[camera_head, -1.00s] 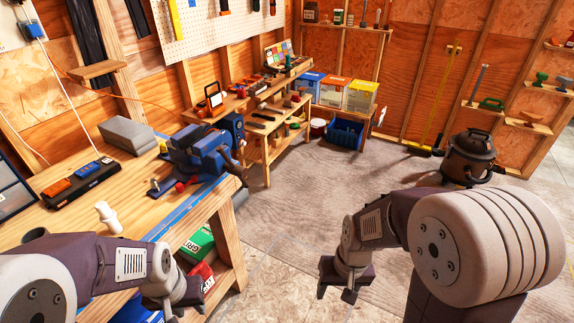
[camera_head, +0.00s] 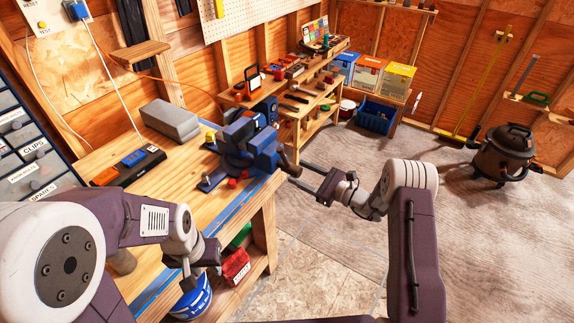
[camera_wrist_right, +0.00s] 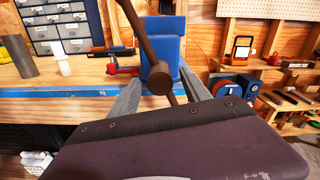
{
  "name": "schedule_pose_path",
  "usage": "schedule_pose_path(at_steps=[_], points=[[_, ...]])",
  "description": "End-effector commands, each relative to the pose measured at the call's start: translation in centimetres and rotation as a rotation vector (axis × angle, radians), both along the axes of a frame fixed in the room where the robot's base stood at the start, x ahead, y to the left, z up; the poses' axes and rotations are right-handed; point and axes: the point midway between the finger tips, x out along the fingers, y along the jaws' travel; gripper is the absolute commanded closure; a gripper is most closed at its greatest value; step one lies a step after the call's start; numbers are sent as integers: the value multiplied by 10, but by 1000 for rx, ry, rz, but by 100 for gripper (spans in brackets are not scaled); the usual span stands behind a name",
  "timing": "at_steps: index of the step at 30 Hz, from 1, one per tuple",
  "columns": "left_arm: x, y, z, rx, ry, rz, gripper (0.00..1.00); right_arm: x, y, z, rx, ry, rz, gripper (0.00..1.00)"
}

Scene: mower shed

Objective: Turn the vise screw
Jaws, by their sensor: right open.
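The blue vise (camera_head: 262,150) stands at the right edge of the workbench. In the right wrist view the vise (camera_wrist_right: 165,28) faces me, with its brown screw head (camera_wrist_right: 159,80) in the middle and a bar handle (camera_wrist_right: 136,22) slanting through it. My right gripper (camera_head: 297,172) is open beside the screw end. In the wrist view its two grey fingers (camera_wrist_right: 161,88) lie on either side of the screw head; contact cannot be told. My left gripper (camera_head: 190,272) hangs low in front of the bench, away from the vise; its finger gap is unclear.
The workbench (camera_head: 190,190) carries a grey block (camera_head: 171,121) and a dark tray (camera_head: 130,165). A red box (camera_head: 236,266) and a blue-and-white tub (camera_head: 193,300) are below. A shop vacuum (camera_head: 505,152) stands at the right. The floor (camera_head: 330,260) between is open.

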Motion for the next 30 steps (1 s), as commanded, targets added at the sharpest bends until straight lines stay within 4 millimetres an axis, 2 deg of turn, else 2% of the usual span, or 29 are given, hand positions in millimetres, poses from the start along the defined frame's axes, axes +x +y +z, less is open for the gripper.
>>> schedule_pose_path(at_steps=[3,7,17,20,23,24,30], points=[[0,0,9,0,0,0,64,14,21,2,-1,1,5,44],[0,0,12,0,0,0,64,25,36,1,-1,2,3,44],[0,0,12,0,0,0,64,30,42,0,-2,1,2,44],[0,0,12,0,0,0,64,30,42,0,-2,1,2,67],[0,0,12,0,0,0,64,30,42,0,-2,1,2,94],[0,0,12,0,0,0,64,30,42,0,-2,1,2,100],[0,0,9,0,0,0,64,30,42,-1,-11,-12,2,100]])
